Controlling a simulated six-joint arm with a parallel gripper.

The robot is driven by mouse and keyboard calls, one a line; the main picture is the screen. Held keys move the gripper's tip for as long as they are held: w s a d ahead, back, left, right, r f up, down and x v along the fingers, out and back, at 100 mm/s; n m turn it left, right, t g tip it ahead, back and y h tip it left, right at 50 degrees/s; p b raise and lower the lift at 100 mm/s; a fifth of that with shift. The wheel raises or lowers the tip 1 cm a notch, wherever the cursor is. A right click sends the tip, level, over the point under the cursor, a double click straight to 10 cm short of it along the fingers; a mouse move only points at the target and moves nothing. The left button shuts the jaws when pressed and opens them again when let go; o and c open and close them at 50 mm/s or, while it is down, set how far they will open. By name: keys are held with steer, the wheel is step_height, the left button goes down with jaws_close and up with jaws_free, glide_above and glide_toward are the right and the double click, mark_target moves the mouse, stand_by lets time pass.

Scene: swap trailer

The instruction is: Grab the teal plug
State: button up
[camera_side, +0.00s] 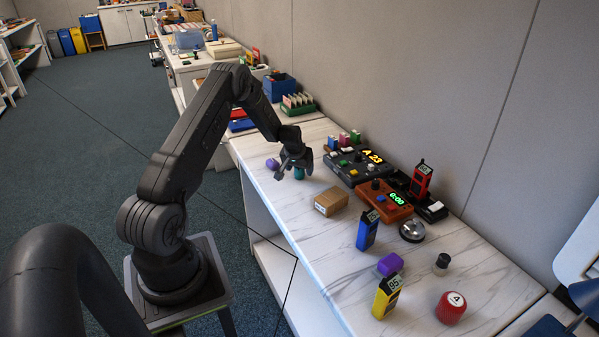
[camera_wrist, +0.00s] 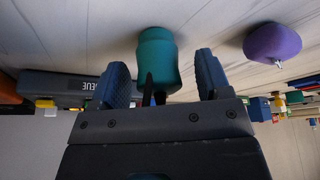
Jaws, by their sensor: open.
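The teal plug (camera_side: 299,174) stands on the marble-patterned table, under and partly behind my gripper (camera_side: 292,168) in the side view. In the wrist view the teal plug (camera_wrist: 157,50) shows between the two spread fingers of my gripper (camera_wrist: 162,78). There is a visible gap on each side of it. My gripper is open and holds nothing.
A purple rounded object (camera_wrist: 272,42) lies close by, also in the side view (camera_side: 272,164). A cardboard box (camera_side: 331,201) and a dark control box (camera_side: 357,166) reading "A 23" stand to the right.

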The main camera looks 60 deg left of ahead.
steer(key=shift+w+a+f, duration=0.15)
steer(key=shift+w+f, duration=0.05)
steer(key=shift+f, duration=0.4)
steer(key=shift+c, duration=0.5)
steer(key=c, duration=0.9)
